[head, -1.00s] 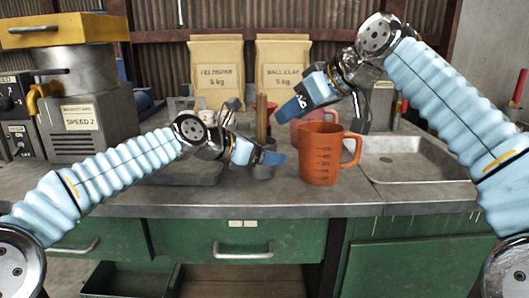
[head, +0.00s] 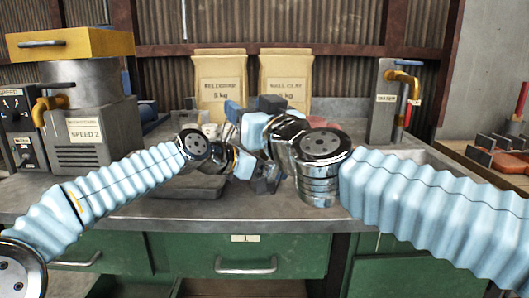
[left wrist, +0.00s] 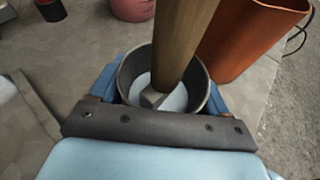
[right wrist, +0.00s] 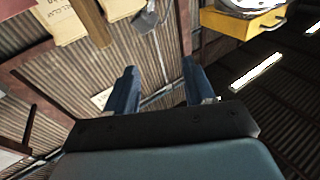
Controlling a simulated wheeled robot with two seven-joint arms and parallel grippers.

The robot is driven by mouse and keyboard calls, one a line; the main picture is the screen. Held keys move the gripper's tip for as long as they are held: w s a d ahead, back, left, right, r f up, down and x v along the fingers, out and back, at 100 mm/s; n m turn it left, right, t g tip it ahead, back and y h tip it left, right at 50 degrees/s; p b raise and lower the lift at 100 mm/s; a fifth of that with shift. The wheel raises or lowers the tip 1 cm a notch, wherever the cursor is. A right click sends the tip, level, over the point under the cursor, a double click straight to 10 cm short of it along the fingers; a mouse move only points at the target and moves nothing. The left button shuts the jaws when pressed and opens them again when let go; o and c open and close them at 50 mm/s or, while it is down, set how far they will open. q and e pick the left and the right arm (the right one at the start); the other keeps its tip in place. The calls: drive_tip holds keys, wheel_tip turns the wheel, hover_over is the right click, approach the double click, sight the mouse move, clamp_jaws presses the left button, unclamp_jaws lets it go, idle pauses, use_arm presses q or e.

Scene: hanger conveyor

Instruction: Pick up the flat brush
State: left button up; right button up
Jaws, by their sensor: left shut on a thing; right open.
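In the left wrist view, a brown wooden handle (left wrist: 185,40) stands up from a grey cup (left wrist: 127,76); its lower end is in the cup, and I cannot tell whether it is the flat brush's. My left gripper (left wrist: 160,95) is shut on the cup, one blue finger on each side. In the head view, my left gripper (head: 250,168) is low at the counter's middle, and my right arm hides the cup and handle. My right gripper (right wrist: 161,88) is open and empty. In the head view it (head: 248,112) is just above the left one.
An orange jug (left wrist: 240,38) stands close right of the cup in the left wrist view. A grey machine (head: 90,135) is at left, and a tap (head: 405,85) at right.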

drive_tip(key=s+d+f+m+h, duration=0.1)
drive_tip(key=d+f+m+h, duration=0.2)
drive_tip(key=d+f+h, duration=0.3)
drive_tip(key=w+a, duration=0.1)
drive_tip(key=w, duration=0.2)
drive_tip(key=w+a, duration=0.1)
drive_tip(key=w, duration=0.3)
drive_tip(key=w+a, duration=0.1)
drive_tip(key=w, duration=0.3)
drive_tip(key=shift+w+a+f, duration=0.1)
drive_tip(key=shift+w+f, duration=0.05)
drive_tip(key=shift+f, duration=0.25)
clamp_jaws()
